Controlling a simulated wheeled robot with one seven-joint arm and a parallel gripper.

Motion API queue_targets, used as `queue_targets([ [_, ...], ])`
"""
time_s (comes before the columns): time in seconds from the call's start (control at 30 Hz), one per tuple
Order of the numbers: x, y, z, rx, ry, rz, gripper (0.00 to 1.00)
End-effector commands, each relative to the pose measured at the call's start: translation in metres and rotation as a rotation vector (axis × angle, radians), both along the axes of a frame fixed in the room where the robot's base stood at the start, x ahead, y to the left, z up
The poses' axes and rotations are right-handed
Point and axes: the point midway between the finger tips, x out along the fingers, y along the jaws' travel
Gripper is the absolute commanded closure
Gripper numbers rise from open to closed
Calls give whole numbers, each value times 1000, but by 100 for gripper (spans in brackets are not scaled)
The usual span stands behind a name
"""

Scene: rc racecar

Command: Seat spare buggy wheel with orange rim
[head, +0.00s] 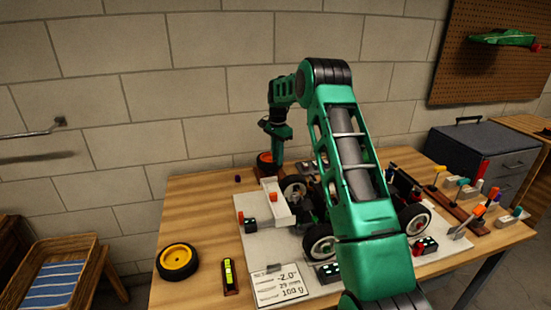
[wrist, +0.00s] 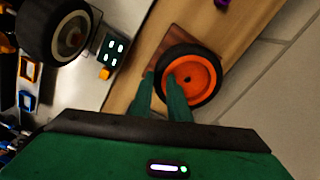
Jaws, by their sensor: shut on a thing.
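The spare wheel with the orange rim (wrist: 192,80) lies on a dark wooden pad (wrist: 174,38) on the table in the wrist view. My gripper (wrist: 163,82) is shut on the wheel's near edge, with one finger over the rim and the other outside the tyre. In the head view the orange-rimmed wheel (head: 265,158) shows only in part at the table's back edge, below my gripper (head: 275,138). The buggy on the white plate is largely hidden by my arm. Its wheels with pale rims show, one at the front (head: 321,244) and one at the right (head: 414,219).
A yellow-rimmed wheel (head: 177,260) lies at the front left of the table, beside a small level (head: 229,276). A printed card (head: 279,287) lies at the plate's front. Several upright tools (head: 480,190) stand at the right. The brick wall is close behind the table.

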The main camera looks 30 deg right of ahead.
Motion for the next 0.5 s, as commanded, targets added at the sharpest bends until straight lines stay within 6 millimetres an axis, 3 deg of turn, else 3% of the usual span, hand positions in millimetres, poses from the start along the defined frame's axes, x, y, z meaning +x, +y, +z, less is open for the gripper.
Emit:
queue_targets([
  [0.5, 0, 0, -11, 0, 0, 0, 100],
])
